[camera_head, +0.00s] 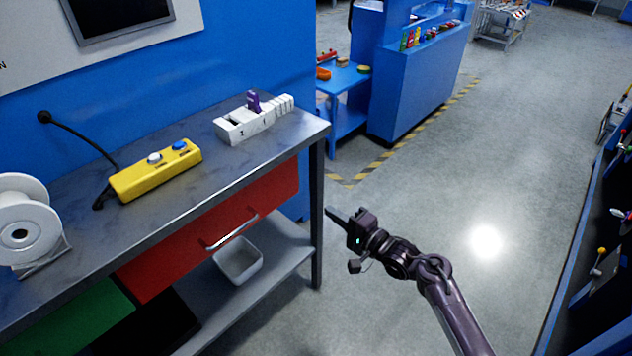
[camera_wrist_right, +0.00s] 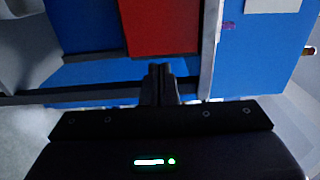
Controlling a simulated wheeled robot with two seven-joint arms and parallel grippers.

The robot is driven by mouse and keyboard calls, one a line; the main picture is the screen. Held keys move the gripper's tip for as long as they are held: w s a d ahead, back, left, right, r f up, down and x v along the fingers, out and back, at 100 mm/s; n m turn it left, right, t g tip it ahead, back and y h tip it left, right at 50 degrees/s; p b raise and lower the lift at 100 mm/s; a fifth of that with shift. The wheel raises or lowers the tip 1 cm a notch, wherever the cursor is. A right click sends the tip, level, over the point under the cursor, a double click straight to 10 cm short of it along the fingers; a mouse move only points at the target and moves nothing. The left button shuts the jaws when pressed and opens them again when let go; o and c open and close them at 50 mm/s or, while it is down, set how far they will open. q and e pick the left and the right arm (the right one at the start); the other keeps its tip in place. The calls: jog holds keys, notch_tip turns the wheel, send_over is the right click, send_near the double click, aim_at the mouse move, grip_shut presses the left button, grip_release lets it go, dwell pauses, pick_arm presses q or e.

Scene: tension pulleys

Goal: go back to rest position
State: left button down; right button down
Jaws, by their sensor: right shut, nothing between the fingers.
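My right gripper (camera_head: 334,213) hangs over the open floor, just right of the workbench's front corner leg, apart from the bench. Its fingers are shut with nothing between them. In the right wrist view the closed fingers (camera_wrist_right: 160,84) point toward the bench, with its red drawer front (camera_wrist_right: 160,28) beyond them. My left gripper does not show in either view.
The workbench (camera_head: 75,230) carries a white spool (camera_head: 22,215), a yellow button box (camera_head: 150,178) and a white block holder (camera_head: 245,125) with a purple piece. A white bin (camera_head: 238,262) sits on the lower shelf. The floor (camera_head: 520,190) to the right is clear.

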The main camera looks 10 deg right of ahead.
jog(key=s+d+f+n+g+h+p, duration=0.1)
jog(key=s+d+f+n+g+h, duration=0.1)
jog(key=s+f, duration=0.6)
jog(key=s+d+f+n+g+h+p, duration=0.1)
jog(key=s+f+g+h, duration=0.3)
jog(key=f, duration=0.8)
jog(key=s+d+f+n+h+p, duration=0.1)
jog(key=s+d+f+n, duration=0.1)
jog(key=s+f, duration=0.65)
jog(key=s+d+f+n+g+h, duration=0.1)
jog(key=s+f, duration=0.3)
jog(key=s, duration=0.6)
jog(key=s+d+f+n+g+h+p, duration=0.1)
jog(key=s+d+f+n+g, duration=0.1)
jog(key=s, duration=0.8)
jog(key=s+d+f+n+g+h+p, duration=0.1)
jog(key=s+f+n+g+h, duration=0.1)
jog(key=s+f+n+g, duration=0.2)
jog(key=s+f, duration=0.3)
jog(key=s, duration=0.3)
jog(key=shift+d+f+n, duration=0.25)
jog(key=shift+n, duration=0.15)
